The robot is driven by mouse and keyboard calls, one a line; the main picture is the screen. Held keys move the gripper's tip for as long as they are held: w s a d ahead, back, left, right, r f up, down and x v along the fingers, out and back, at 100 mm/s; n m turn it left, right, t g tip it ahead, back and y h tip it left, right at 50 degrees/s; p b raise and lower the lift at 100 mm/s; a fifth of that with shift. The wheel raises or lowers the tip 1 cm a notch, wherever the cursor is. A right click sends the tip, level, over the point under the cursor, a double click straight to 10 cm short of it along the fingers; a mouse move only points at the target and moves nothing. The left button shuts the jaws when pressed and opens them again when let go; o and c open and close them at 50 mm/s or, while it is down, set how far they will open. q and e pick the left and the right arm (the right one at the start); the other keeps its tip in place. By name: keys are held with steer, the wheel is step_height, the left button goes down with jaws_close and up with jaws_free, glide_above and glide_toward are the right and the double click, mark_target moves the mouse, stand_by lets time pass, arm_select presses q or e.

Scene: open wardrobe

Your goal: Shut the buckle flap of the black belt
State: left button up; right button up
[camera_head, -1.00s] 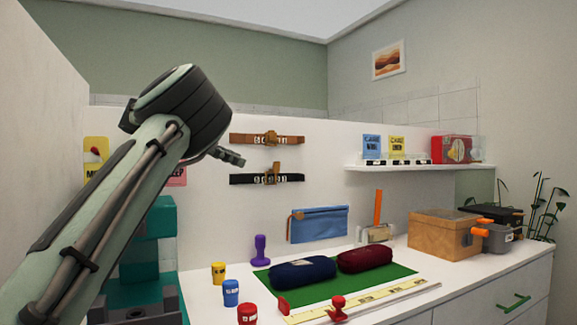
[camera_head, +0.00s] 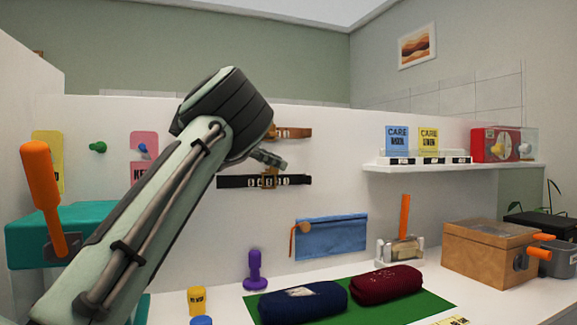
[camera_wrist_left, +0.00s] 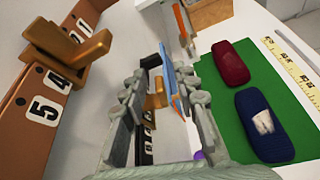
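The black belt (camera_head: 235,182) is fixed flat across the white panel, with number marks along it. Its brass buckle flap (camera_head: 269,180) appears to stand out from the belt; its exact angle is hard to tell. My left gripper (camera_head: 270,159) is just above the buckle in the head view and partly overlaps its top. In the left wrist view the fingers (camera_wrist_left: 157,95) are spread, with the brass flap (camera_wrist_left: 155,99) showing in the gap. I cannot tell whether they touch it. My right gripper is out of view.
A brown belt (camera_head: 295,132) hangs just above, partly behind my left arm; its brass buckle (camera_wrist_left: 70,50) is close beside the gripper in the wrist view. A blue pouch (camera_head: 332,237) hangs below right. Two rolled bundles lie on a green mat (camera_head: 420,309).

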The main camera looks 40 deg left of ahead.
arm_select(q)
steer(key=x, duration=0.4)
steer(key=shift+w, duration=0.15)
steer(key=c, duration=0.6)
jaws_close()
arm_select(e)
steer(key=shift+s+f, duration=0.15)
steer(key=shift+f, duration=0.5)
